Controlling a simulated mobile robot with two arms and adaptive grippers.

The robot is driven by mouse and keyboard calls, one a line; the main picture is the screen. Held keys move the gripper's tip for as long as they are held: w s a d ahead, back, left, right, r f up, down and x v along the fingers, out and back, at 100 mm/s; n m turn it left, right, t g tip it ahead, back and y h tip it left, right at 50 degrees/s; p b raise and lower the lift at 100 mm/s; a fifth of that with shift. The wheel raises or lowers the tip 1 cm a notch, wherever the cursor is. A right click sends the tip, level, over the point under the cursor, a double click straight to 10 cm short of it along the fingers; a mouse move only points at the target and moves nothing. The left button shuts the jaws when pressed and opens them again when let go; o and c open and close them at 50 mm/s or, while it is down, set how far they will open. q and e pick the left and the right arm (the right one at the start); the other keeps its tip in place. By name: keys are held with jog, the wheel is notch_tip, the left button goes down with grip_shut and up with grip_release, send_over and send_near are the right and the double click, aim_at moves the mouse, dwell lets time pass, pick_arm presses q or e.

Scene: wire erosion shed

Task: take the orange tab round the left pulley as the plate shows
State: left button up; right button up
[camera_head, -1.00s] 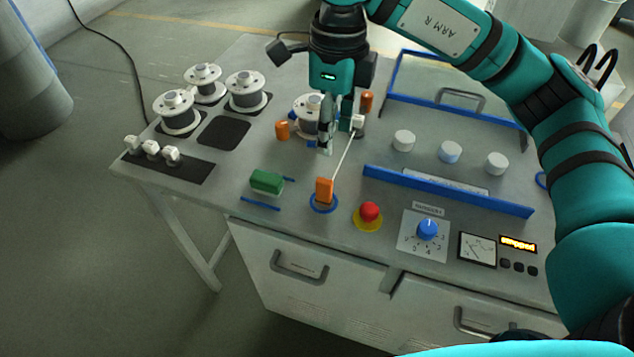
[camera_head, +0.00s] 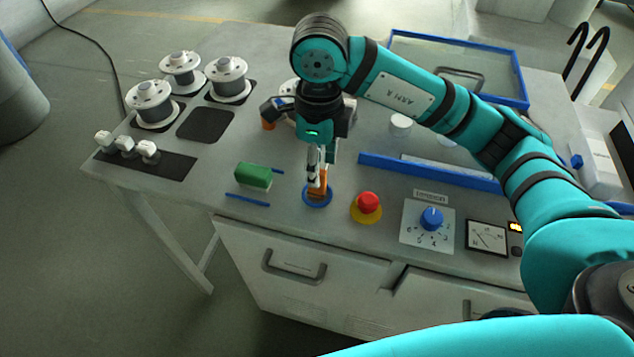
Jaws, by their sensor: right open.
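The orange tab (camera_head: 323,188) stands at the blue ring (camera_head: 317,197) near the front of the bench. My right gripper (camera_head: 315,185) points down over it, its open fingers at the tab. I cannot tell whether they touch it. I cannot tell which part is the left pulley. A pale plate (camera_head: 425,166) lies behind the blue rail; its drawing is not readable. My left gripper is not in view.
A green block (camera_head: 253,176) lies left of the tab, between blue strips. A red button (camera_head: 368,203) and blue dial (camera_head: 432,218) are to the right. Three spools (camera_head: 151,104) stand back left. A blue-framed clear cover (camera_head: 455,38) is at the back. The dark pad (camera_head: 206,125) is bare.

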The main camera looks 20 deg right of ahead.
notch_tip(320, 180, down, 2)
jog(key=shift+f, duration=0.1)
jog(key=shift+f+p, duration=0.3)
jog(key=shift+p, duration=0.15)
jog(key=f, duration=0.2)
jog(key=f+p, duration=0.1)
jog(key=shift+w+f, duration=0.3)
jog(key=shift+f, duration=0.35)
jog(key=shift+c, duration=0.2)
grip_shut()
